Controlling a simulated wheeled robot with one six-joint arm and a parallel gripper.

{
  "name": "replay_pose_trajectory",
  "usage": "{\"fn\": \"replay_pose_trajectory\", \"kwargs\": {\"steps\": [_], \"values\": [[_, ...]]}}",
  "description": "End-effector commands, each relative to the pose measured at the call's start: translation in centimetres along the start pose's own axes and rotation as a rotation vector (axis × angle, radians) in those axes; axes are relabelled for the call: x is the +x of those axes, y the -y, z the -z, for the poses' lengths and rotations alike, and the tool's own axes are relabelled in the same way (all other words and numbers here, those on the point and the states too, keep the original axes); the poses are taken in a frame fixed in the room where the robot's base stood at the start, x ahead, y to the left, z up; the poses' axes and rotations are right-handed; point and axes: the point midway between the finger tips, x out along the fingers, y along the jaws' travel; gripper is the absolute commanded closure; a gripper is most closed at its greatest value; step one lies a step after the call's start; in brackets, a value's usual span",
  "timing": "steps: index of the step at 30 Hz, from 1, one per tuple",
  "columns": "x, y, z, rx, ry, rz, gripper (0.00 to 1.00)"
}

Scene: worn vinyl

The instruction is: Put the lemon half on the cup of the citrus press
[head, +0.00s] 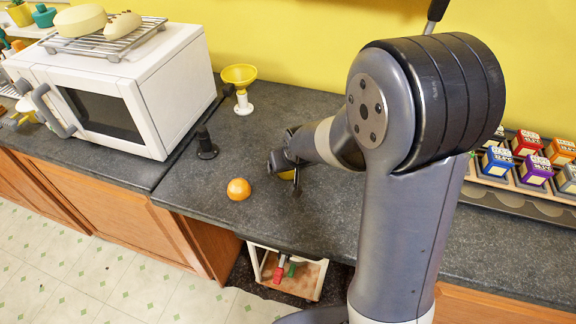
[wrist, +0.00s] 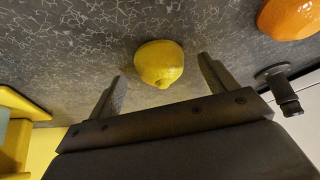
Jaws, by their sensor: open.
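The yellow lemon half (wrist: 160,64) lies on the dark counter with its rounded, pointed side showing in the wrist view. No cut face is visible. In the head view only a bit of its yellow (head: 288,175) shows behind my gripper (head: 284,168). In the wrist view my gripper (wrist: 162,72) is open and empty, its fingers apart on either side of the lemon half's near end. A yellow object with a grey part (wrist: 18,130) is cut off at the left of the wrist view. I cannot tell whether it is the citrus press. My arm hides that area in the head view.
An orange (head: 239,189) sits near the counter's front edge. A short black stand (head: 206,144) is beside the white microwave (head: 170,80). A yellow bowl on a white stand (head: 240,78) is near the wall. Coloured boxes (head: 535,168) fill a rack at right.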

Motion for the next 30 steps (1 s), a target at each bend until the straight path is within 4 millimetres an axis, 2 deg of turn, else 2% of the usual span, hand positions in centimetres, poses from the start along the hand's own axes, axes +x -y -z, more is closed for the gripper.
{"fn": "replay_pose_trajectory", "kwargs": {"steps": [6, 14, 30], "values": [[1.40, 0.01, -0.02, 0.000, 0.000, 0.000, 0.19], [1.47, 0.01, -0.01, 0.000, -0.001, 0.000, 0.20], [1.44, 0.01, -0.02, 0.000, -0.001, 0.000, 0.64]]}}
